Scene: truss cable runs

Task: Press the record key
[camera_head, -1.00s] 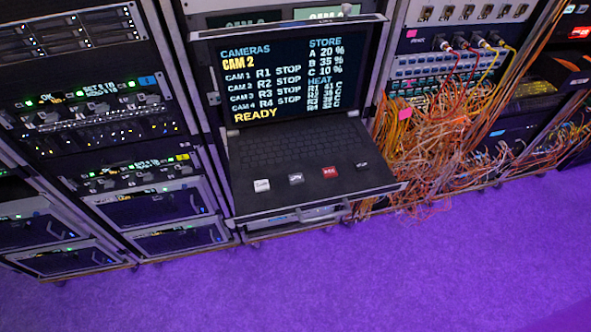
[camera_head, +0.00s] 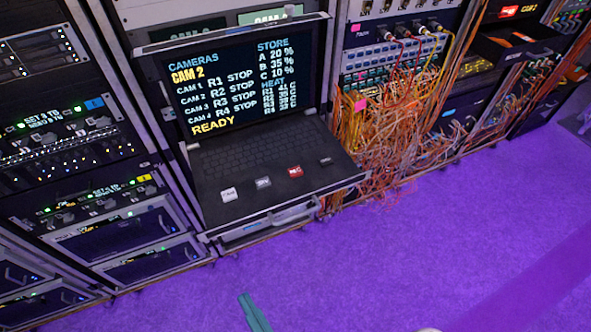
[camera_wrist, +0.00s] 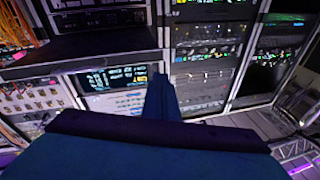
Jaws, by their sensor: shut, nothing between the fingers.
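The record key is a red key marked REC (camera_head: 294,171) on the front strip of the pull-out console (camera_head: 240,200) in the head view. A white key (camera_head: 228,194) and a grey key (camera_head: 263,182) lie to its left, and a dark key (camera_head: 325,160) to its right. The screen (camera_head: 235,85) above reads CAM 2, READY, with R1 to R4 at STOP. My gripper (camera_head: 244,297) is a teal tip at the bottom edge, in front of the console and apart from the keys. In the wrist view my gripper (camera_wrist: 159,80) is shut and empty, pointing towards the racks.
Racks with lit units (camera_head: 75,150) stand left of the console. A patch panel with a tangle of orange cables (camera_head: 385,145) hangs close on its right. The purple floor (camera_head: 400,250) in front is clear.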

